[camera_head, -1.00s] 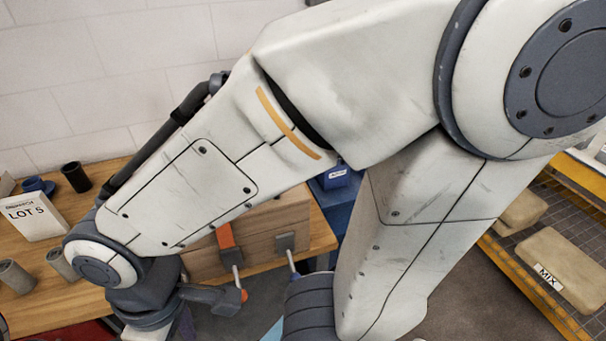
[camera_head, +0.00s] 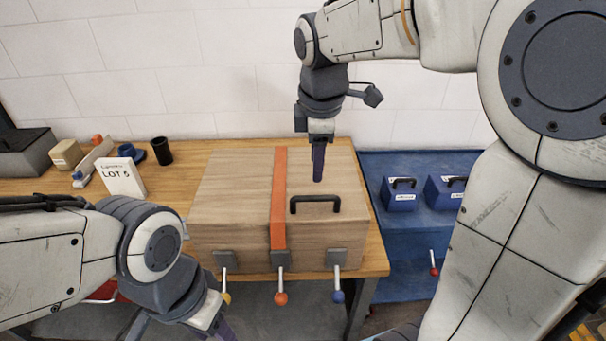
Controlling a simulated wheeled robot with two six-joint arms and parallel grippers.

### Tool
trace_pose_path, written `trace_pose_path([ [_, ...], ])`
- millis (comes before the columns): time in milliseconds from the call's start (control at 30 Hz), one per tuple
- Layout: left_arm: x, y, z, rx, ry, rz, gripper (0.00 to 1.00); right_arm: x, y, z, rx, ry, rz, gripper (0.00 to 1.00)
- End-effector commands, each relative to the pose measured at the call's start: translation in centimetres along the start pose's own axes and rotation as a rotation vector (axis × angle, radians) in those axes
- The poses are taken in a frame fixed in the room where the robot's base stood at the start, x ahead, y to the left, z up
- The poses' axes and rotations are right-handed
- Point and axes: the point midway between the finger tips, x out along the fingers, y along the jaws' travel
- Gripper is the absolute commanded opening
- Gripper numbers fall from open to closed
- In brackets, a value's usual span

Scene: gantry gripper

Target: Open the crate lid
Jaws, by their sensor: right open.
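The wooden crate (camera_head: 225,240) stands on the table with its lid (camera_head: 235,175) down. An orange strap (camera_head: 279,195) runs over the lid and down the front. A black handle (camera_head: 315,204) sits on the lid, right of the strap. Three latches on the front have levers pointing down, with a yellow knob (camera_head: 227,298), an orange knob (camera_head: 281,299) and a blue knob (camera_head: 338,297). My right gripper (camera_head: 318,176) points down just behind the handle, open and empty; contact cannot be told. My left gripper (camera_head: 222,333) is low, left of the crate front, its tips cut off by the frame.
A white LOT 5 card (camera_head: 122,178), a dark cup (camera_head: 162,151) and small parts stand on the table (camera_head: 185,165) to the left. Blue boxes (camera_head: 400,194) stand on a blue surface to the right. A white wall (camera_head: 240,80) is behind.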

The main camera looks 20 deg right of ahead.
Motion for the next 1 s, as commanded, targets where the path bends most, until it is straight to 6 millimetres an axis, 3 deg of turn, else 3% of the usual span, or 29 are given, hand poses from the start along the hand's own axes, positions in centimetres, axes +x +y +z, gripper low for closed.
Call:
trace_pose_path([
  [600, -1.1, 0.1, -0.1, 0.0, 0.0, 0.0, 0.5, 9.3, 0.1, 0.3, -0.006, -0.004, -0.003, 0.49],
  [1000, -1.2, 0.1, -0.1, 0.0, 0.0, 0.0, 0.5, 10.2, 0.1, 0.3, -0.006, -0.002, 0.001, 0.49],
])
